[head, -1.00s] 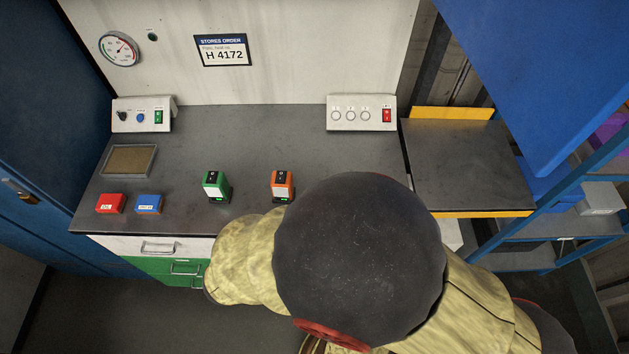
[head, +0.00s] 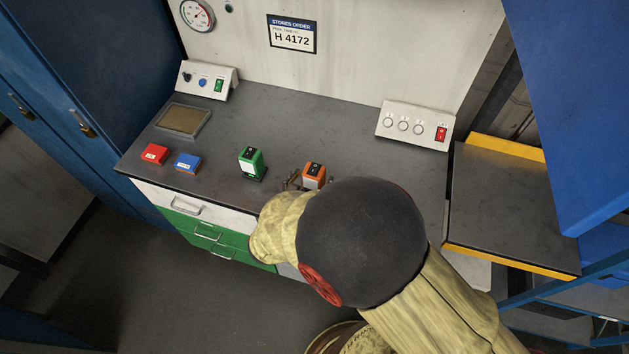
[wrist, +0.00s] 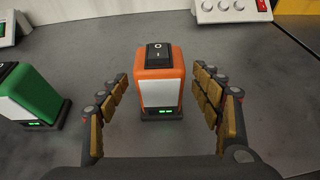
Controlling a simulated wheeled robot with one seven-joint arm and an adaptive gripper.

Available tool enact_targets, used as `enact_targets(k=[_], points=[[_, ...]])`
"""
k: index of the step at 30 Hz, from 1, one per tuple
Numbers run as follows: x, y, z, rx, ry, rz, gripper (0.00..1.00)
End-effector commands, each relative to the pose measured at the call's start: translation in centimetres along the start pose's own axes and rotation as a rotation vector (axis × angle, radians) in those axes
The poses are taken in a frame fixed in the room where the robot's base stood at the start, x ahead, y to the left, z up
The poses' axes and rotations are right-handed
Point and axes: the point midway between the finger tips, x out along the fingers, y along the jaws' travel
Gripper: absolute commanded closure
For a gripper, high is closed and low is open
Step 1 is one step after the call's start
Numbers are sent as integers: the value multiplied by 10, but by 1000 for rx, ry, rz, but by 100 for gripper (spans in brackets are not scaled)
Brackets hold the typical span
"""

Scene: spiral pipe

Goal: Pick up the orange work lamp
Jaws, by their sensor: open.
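The orange work lamp (wrist: 160,84) stands upright on the grey bench top, with a black switch on top, a pale front panel and green lights at its base. In the head view the lamp (head: 314,174) is partly hidden by my arm. My gripper (wrist: 163,98) is open, with one finger to the left and one to the right of the lamp. Gaps of bench show between the lamp and both fingers. In the head view only a bit of my gripper (head: 293,180) shows, just left of the lamp.
A similar green lamp (head: 251,163) stands close on the left; it also shows in the wrist view (wrist: 29,95). A red box (head: 155,154) and a blue box (head: 188,162) lie further left. A switch panel (head: 414,126) stands at the back right. Bench behind the orange lamp is clear.

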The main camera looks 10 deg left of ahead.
Motion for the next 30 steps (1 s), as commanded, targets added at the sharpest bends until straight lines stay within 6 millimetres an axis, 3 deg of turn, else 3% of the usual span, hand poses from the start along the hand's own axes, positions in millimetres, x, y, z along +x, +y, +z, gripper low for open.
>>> enact_targets(k=[6, 13, 30], points=[[22, 0, -1, 1, 1, -1, 35], [23, 0, 0, 0, 1, 0, 35], [22, 0, 0, 0, 1, 0, 67]])
